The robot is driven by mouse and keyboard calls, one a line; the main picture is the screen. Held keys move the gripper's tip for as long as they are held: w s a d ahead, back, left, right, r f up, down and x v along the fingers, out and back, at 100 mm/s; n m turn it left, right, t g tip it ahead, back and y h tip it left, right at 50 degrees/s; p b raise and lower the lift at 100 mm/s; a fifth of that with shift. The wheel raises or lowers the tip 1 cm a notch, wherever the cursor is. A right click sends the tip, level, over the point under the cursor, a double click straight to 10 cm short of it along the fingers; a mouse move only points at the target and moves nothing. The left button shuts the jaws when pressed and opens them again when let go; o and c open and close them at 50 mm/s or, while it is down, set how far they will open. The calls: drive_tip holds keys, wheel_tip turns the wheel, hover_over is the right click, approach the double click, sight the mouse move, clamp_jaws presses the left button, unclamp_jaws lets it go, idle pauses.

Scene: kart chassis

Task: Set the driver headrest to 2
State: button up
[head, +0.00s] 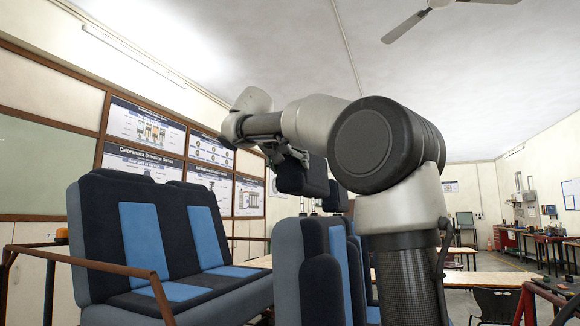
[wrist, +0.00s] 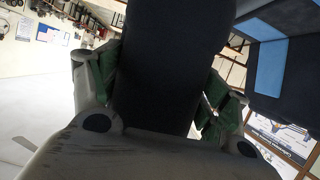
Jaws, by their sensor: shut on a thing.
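My gripper (head: 290,160) is shut on a dark headrest (head: 312,183) above the near single seat (head: 310,265), which is dark with a blue stripe. The headrest stands clear above the backrest top, with thin posts faintly visible below it. Whether the posts sit in the backrest, and at which height setting, I cannot tell. In the wrist view the headrest (wrist: 170,55) fills the middle, between the green-padded fingers of my gripper (wrist: 155,88). A second dark headrest (head: 336,198) shows behind the held one, partly hidden by my arm.
A wide dark and blue bench seat (head: 145,235) stands at the left. A brown rail (head: 90,262) runs in front of it. Posters (head: 145,130) hang on the left wall. Tables (head: 480,278) and a black chair (head: 497,303) stand at the right.

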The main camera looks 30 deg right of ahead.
drive_tip(key=o, duration=1.4)
drive_tip(key=v, duration=1.2)
drive_tip(key=s+d+f+n+g+y, duration=0.1)
drive_tip(key=s+d+f+n+y, duration=0.3)
drive_tip(key=f, duration=0.7)
drive_tip(key=s+a+f+n+g+y, duration=0.1)
drive_tip(key=s+f, duration=0.5)
drive_tip(key=f, duration=0.5)
drive_tip(key=s+d+f+n+g+y, duration=0.1)
drive_tip(key=s+d+f+n+y, duration=0.3)
drive_tip(key=f, duration=0.8)
drive_tip(key=s+a+f, duration=0.1)
drive_tip(key=s+f, duration=0.2)
drive_tip(key=f, duration=0.1)
drive_tip(key=s+a+f+y, duration=0.1)
drive_tip(key=s+a+f, duration=0.1)
drive_tip(key=s+f, duration=0.2)
drive_tip(key=s+a+f+y, duration=0.1)
drive_tip(key=s+a+f, duration=0.1)
drive_tip(key=f, duration=0.4)
drive_tip(key=shift+s+a+f+n+g, duration=0.1)
drive_tip(key=shift+s+n+g, duration=0.1)
drive_tip(key=shift+s, duration=0.2)
drive_tip(key=shift+s+a+f+n+g, duration=0.1)
drive_tip(key=shift+s+n, duration=0.1)
drive_tip(key=shift+s, duration=0.25)
